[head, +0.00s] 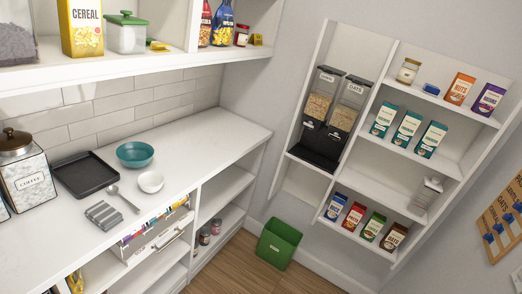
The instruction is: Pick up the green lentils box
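A small green box (374,226) stands upright on the lower shelf of the wall unit at the right. It is between a red box (354,217) and a brown box (393,237), with a blue box (335,206) at the left end of the row. Its label is too small to read, so I cannot confirm that it says lentils. Three teal boxes (407,130) stand on the shelf above. My gripper is not in view.
The wall unit's left bay holds two clear dispensers (322,92). A green bin (278,243) stands on the wooden floor below. The white counter (215,140) at left carries a tray (88,175), bowls and a coffee canister (25,170). Some floor right of the bin is clear.

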